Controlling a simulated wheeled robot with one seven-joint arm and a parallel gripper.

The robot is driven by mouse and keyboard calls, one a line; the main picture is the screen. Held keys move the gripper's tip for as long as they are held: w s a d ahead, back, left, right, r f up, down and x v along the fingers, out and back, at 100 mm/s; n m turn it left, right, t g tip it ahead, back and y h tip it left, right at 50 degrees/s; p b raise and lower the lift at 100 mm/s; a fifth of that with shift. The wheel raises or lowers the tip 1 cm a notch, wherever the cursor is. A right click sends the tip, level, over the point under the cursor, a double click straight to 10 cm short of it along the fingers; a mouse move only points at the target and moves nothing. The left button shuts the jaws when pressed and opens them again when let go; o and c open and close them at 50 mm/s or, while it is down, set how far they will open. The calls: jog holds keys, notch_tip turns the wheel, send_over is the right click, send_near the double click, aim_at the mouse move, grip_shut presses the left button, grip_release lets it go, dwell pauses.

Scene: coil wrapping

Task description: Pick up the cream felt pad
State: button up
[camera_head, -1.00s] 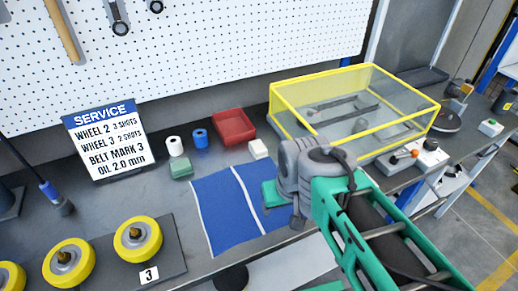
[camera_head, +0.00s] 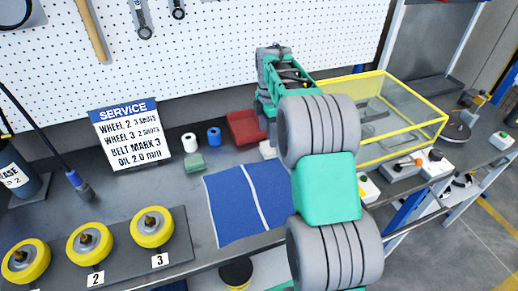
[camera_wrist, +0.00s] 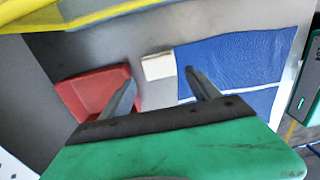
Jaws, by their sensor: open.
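The cream felt pad (camera_head: 267,149) is a small pale block on the grey bench, just right of the red tray and behind the blue mat; my arm partly covers it in the head view. In the wrist view the pad (camera_wrist: 158,66) lies at the mat's corner, ahead of and between the finger lines. My gripper (camera_wrist: 160,78) is open, with nothing between its two fingers. The left finger overlaps the red tray's edge in the picture and the right one overlaps the blue mat. How high the fingertips are above the bench is hard to tell.
The red tray (camera_head: 246,127) is beside the pad. The blue mat (camera_head: 228,205) lies in front. A yellow-framed clear case (camera_head: 400,105) stands to the right. A white roll (camera_head: 189,143), a blue roll (camera_head: 214,137) and a green block (camera_head: 194,163) stand left.

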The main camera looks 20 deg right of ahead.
aim_at(268, 143)
notch_tip(268, 143, down, 7)
jog(key=shift+r+p, duration=0.1)
jog(key=shift+p, duration=0.65)
jog(key=c, duration=1.3)
jog(key=shift+w+r, duration=0.1)
jog(key=shift+r, duration=0.5)
jog(key=s+a+r+b, duration=0.1)
jog(key=s+r, duration=0.3)
jog(key=s+a+r+b, duration=0.1)
jog(key=s+r+b, duration=0.1)
jog(key=s+r, duration=0.2)
jog(key=s+a+r+b, duration=0.1)
jog(key=s+r, duration=0.3)
jog(key=s, duration=0.1)
jog(key=shift+s, duration=0.4)
